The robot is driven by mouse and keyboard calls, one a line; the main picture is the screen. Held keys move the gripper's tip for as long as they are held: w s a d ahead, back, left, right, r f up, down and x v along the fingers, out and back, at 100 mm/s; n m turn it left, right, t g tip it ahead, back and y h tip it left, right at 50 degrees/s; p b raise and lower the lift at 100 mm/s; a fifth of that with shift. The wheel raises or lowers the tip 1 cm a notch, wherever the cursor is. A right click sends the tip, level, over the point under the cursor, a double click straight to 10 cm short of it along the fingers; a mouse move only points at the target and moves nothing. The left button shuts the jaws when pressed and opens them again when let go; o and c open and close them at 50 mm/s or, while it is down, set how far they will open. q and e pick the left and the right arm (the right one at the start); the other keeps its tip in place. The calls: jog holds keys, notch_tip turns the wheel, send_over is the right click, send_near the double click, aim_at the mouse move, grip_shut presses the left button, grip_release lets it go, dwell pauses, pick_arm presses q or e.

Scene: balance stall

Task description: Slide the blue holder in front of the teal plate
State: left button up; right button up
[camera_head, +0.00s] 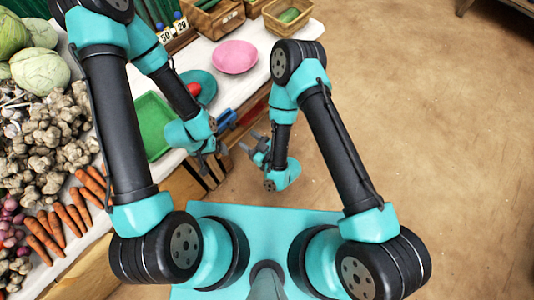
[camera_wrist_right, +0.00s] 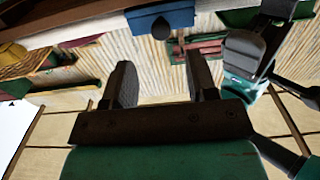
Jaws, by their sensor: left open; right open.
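The blue holder (camera_head: 227,118) lies near the table's front edge, partly hidden by my left arm in the head view. A blue block with a dark round part, likely the same holder (camera_wrist_right: 160,21), shows at the top of the right wrist view. The teal plate (camera_head: 208,86) is farther back, with a red round item (camera_head: 194,89) on it, partly behind my left arm. My left gripper (camera_head: 218,150) is open and empty at the front edge, close to the holder. My right gripper (camera_head: 249,143) is open and empty, off the table's front and apart from the holder.
A pink plate (camera_head: 235,56) stands behind the teal plate. A green tray (camera_head: 153,122) is left of my left gripper. Baskets (camera_head: 287,16) and price signs (camera_head: 173,32) line the back. Vegetables, including carrots (camera_head: 70,216), fill the left. Bare tabletop shows right of the teal plate.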

jog(key=v, duration=0.9)
jog(key=shift+w, duration=0.1)
dwell(0.3)
jog(key=w+d+f+m+g+h, duration=0.2)
jog(key=w+d+h, duration=0.15)
jog(key=d, duration=0.25)
jog(key=w+d+f+m+g+h, duration=0.2)
jog(key=d+g+h, duration=0.15)
jog(key=d, duration=0.25)
jog(key=s+d+r+m+g+h, duration=0.1)
jog(key=s+d+m+g, duration=0.1)
jog(key=d, duration=0.4)
jog(key=s+d+r+m+g+h, duration=0.2)
jog(key=s+d+m, duration=0.1)
jog(key=d+m, duration=0.3)
jog(key=shift+s+d+r+h, duration=0.3)
jog(key=shift+s+d, duration=0.1)
jog(key=shift+d, duration=0.1)
